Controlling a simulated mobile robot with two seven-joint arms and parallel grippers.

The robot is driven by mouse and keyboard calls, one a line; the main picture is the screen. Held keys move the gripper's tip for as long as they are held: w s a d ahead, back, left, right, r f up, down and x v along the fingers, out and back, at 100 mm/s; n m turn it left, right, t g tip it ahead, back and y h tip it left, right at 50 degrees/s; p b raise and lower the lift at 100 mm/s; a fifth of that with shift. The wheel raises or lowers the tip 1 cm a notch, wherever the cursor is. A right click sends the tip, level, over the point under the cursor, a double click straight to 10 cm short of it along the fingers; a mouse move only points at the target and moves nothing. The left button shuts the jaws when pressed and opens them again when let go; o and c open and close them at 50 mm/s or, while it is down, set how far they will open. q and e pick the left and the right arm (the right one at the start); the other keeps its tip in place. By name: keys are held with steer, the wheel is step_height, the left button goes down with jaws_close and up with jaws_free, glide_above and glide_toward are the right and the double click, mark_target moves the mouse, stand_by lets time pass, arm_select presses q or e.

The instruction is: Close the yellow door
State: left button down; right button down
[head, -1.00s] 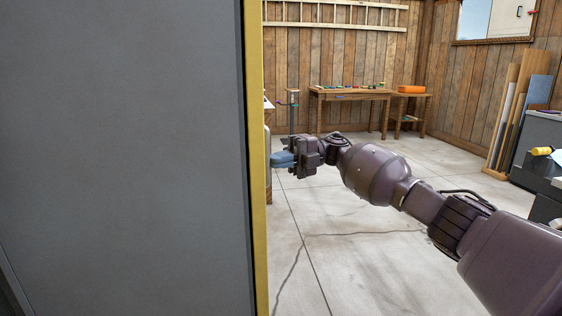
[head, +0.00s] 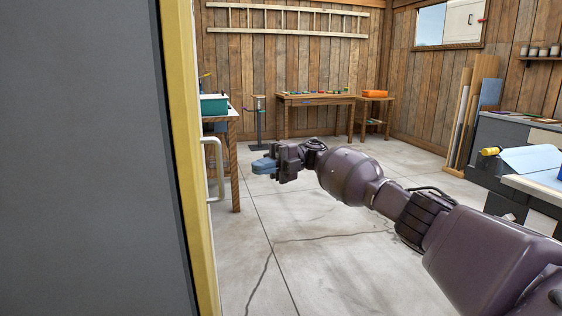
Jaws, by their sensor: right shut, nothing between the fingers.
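The door's yellow edge (head: 186,150) stands upright at the left of the head view, next to a large flat grey panel (head: 85,160). I cannot tell whether the grey panel is part of the door or the wall. A white pull handle (head: 214,168) shows just to the right of the yellow edge. My right gripper (head: 262,166) is shut and empty, its bluish fingers pointing left. In the picture it is to the right of the handle and apart from it. My left gripper is not in view.
A wooden table with a teal box (head: 214,105) stands beyond the door edge. A workbench (head: 316,101) and a side table with an orange box (head: 375,94) stand at the back wall. Dark cabinets (head: 500,150) are at the right. The concrete floor (head: 310,250) between is clear.

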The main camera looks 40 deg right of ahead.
arm_select(q)
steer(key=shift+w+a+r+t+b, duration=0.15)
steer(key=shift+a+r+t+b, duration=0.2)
steer(key=shift+b, duration=0.4)
arm_select(e)
steer(key=w+d, duration=0.1)
steer(key=d, duration=0.5)
steer(key=shift+w, duration=0.15)
